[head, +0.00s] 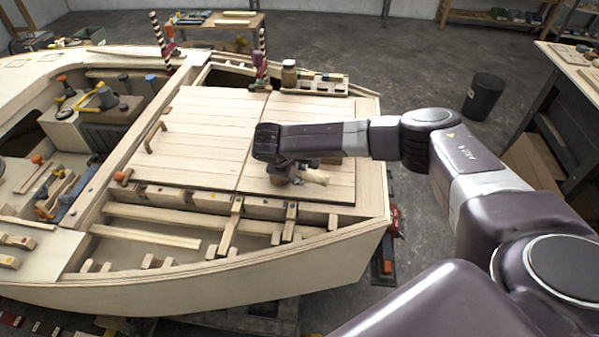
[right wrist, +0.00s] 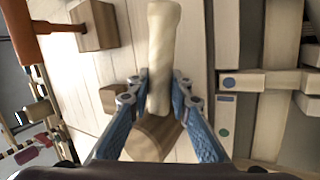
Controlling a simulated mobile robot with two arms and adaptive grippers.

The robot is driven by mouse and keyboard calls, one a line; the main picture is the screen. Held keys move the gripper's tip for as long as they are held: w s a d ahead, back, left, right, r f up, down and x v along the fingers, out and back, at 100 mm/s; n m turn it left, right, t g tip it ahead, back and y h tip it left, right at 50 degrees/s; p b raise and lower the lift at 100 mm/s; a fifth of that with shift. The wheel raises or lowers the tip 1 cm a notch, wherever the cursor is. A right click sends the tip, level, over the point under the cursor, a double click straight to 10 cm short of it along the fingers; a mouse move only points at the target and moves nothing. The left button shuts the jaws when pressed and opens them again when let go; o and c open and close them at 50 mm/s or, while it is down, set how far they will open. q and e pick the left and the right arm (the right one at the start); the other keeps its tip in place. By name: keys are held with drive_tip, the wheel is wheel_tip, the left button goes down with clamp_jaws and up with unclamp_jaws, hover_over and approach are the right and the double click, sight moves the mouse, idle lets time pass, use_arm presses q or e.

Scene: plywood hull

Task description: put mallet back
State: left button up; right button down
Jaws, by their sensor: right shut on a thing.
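The mallet (head: 312,178) is held low over the pale planked deck (head: 300,115), near its front edge. In the right wrist view its pale, rounded handle (right wrist: 162,50) runs up between the fingers, and a brown wooden block that looks like its head (right wrist: 155,138) lies below them. My right gripper (head: 288,174) is shut on the handle; its blue fingers (right wrist: 158,95) show on both sides of it. Whether the mallet touches the deck cannot be told. My left gripper is out of view.
A jar (head: 289,74) stands beside a slotted wooden rack (head: 325,87) at the deck's back. Wooden crosspieces (head: 231,228) span the open front bay. An orange-handled tool (right wrist: 28,35) and a wooden block (right wrist: 94,25) show in the wrist view. The left deck panel is mostly clear.

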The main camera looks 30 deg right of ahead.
drive_tip(key=shift+f, duration=0.1)
idle(0.5)
drive_tip(key=c, duration=1.7)
unclamp_jaws()
drive_tip(key=shift+f, duration=0.1)
drive_tip(key=v, duration=1.2)
